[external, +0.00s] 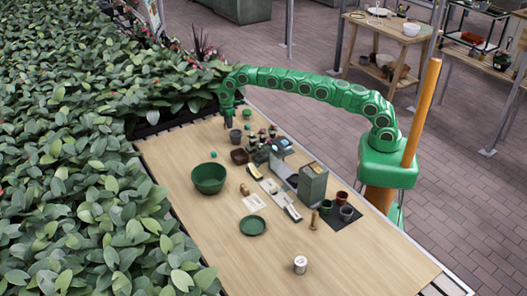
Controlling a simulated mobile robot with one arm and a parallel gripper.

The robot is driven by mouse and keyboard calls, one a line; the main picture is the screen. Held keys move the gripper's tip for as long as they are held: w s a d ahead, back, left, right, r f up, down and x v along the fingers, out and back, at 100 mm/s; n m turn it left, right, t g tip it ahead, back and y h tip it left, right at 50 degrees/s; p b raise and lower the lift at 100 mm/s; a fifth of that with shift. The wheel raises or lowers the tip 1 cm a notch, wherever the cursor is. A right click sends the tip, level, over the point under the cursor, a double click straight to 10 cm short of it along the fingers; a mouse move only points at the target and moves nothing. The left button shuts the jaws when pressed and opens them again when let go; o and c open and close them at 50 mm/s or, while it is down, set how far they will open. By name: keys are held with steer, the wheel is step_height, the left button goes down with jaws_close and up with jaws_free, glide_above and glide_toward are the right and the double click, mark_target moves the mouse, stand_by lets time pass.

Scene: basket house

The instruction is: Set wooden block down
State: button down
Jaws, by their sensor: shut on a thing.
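My gripper (229,124) hangs pointing down at the far left end of the wooden table (335,255), just above and beside a dark grey pot (235,137). It is shut on the wooden block. The block is too small and too hidden by the fingers to make out, and I cannot tell whether it touches the table.
A green bowl (208,179), a small tan object (244,189), a green plate (252,225) and a white can (300,265) stand nearer. A grey-green box (312,182) and small pots fill the middle right. Dense leafy plants (70,170) border the left edge.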

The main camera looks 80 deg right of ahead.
mark_target(227, 129)
steer(key=shift+w+f, duration=0.3)
steer(key=shift+w, duration=0.05)
steer(key=shift+w+f, duration=0.1)
steer(key=shift+f, duration=0.05)
steer(key=shift+f, duration=0.15)
steer(key=shift+w+f, duration=0.1)
steer(key=shift+f, duration=1.45)
steer(key=c, duration=0.9)
jaws_free()
steer(key=shift+f, duration=0.1)
